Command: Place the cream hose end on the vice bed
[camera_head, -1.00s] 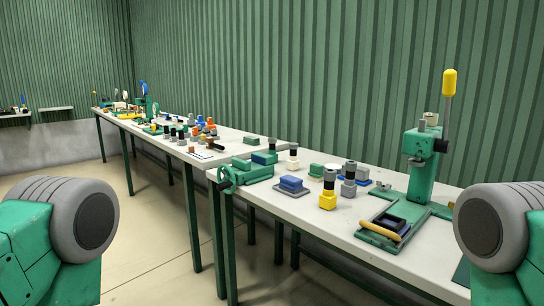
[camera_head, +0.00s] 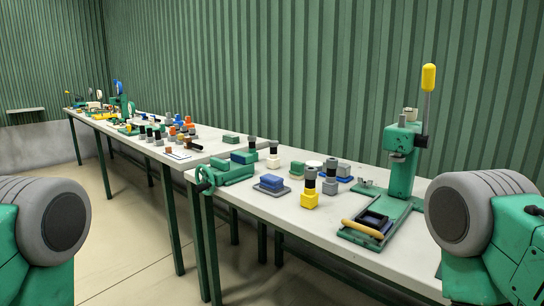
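The cream hose end (camera_head: 273,161) stands upright on the near bench, a cream block with a black middle and grey top. It is just behind and to the right of the green vice (camera_head: 228,171). The vice sits at the left end of this bench, with its handwheel (camera_head: 205,180) facing the front left. A blue block (camera_head: 243,157) shows at the vice's back; I cannot tell whether it lies on the vice bed. Neither of my grippers is in view; only rounded upper parts of my arms show at the lower left and right.
A yellow-based hose end (camera_head: 310,190), a blue block on a grey plate (camera_head: 271,184) and grey-topped parts (camera_head: 336,171) stand nearby. A green press (camera_head: 402,165) with a yellow-handled lever rises at right. The bench (camera_head: 285,214) has clear room along its front. A second bench (camera_head: 150,150) continues left.

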